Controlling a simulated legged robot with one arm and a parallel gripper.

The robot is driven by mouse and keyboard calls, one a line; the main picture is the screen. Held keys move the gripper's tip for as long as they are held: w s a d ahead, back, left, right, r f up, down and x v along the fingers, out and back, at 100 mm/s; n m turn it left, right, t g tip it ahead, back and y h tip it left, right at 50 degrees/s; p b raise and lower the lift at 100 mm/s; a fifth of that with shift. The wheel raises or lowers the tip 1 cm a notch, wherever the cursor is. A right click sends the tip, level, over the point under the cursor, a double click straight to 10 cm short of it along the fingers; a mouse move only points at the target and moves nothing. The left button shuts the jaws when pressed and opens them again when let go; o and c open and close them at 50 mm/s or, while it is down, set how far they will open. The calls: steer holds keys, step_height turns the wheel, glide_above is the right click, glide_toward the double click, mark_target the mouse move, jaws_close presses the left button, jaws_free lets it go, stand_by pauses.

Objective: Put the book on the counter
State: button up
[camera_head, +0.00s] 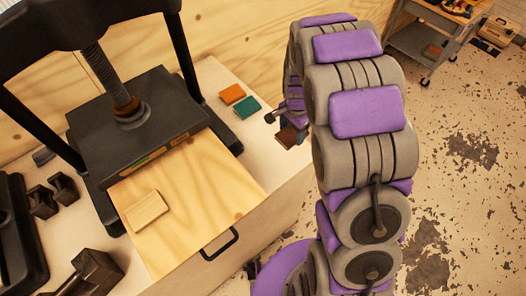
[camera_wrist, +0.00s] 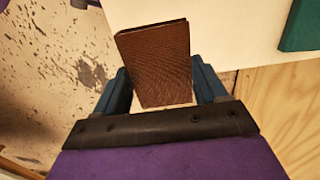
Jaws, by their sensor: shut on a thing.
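A brown book (camera_wrist: 158,60) with a grained cover is between the two blue fingers of my gripper (camera_wrist: 162,82) in the wrist view. My gripper is shut on it. In the head view the brown book (camera_head: 288,137) shows small beside my arm, near the right edge of the counter. The counter (camera_head: 268,160) has a pale top, which also shows beyond the book in the wrist view (camera_wrist: 240,30). The book appears held off the counter top, near its edge; the exact gap is hard to tell. My arm hides part of the gripper in the head view.
An orange book (camera_head: 232,94) and a green book (camera_head: 247,106) lie on the counter. A black press (camera_head: 140,120) stands left of them, with a wooden board and a pale block (camera_head: 147,209) in front. A grey cart (camera_head: 425,40) stands at the back right.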

glide_above(287, 152)
steer(key=a, duration=0.1)
step_height(287, 152, down, 6)
steer(key=shift+s+f+b, duration=0.1)
steer(key=shift+s+b, duration=0.05)
steer(key=shift+b, duration=0.25)
steer(key=f, duration=0.2)
steer(key=d+f, duration=0.1)
steer(key=f, duration=0.1)
steer(key=shift+d+b, duration=0.15)
steer(key=shift+b, duration=0.15)
steer(key=shift+a+r, duration=0.1)
steer(key=shift+a, duration=0.3)
steer(key=o, duration=0.9)
steer(key=shift+a, duration=0.1)
steer(key=shift+o, duration=0.8)
steer(key=shift+d, duration=0.35)
steer(key=shift+r, duration=0.1)
